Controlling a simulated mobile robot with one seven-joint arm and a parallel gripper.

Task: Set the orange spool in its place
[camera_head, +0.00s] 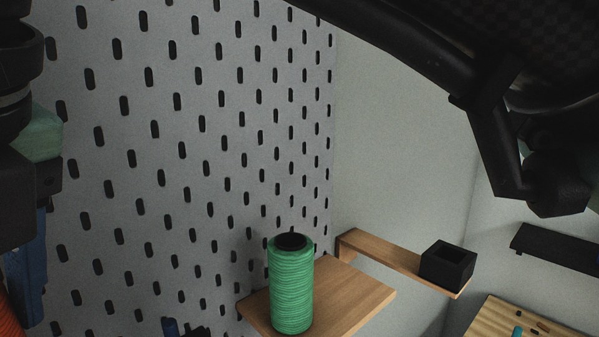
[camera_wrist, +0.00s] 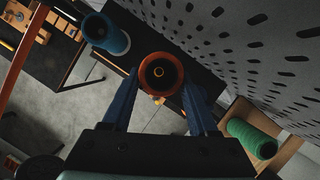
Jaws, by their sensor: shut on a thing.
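The orange spool (camera_wrist: 160,60) is between the two blue fingers of my gripper (camera_wrist: 162,85) in the wrist view, seen end-on with its dark core showing. The gripper is shut on it. In the head view, a bit of the orange spool (camera_head: 8,318) shows at the lower left edge, below a blue finger (camera_head: 26,270); the rest is cut off. The spool appears held in the air, in front of the pegboard. Which spot is its place cannot be told from these frames.
A green spool (camera_head: 291,290) stands upright on a wooden shelf (camera_head: 355,292) by the pegboard (camera_head: 190,150). A black square holder (camera_head: 447,263) sits on a narrower wooden shelf (camera_head: 385,250). A blue spool (camera_wrist: 106,34) is at upper left in the wrist view, near dark tables.

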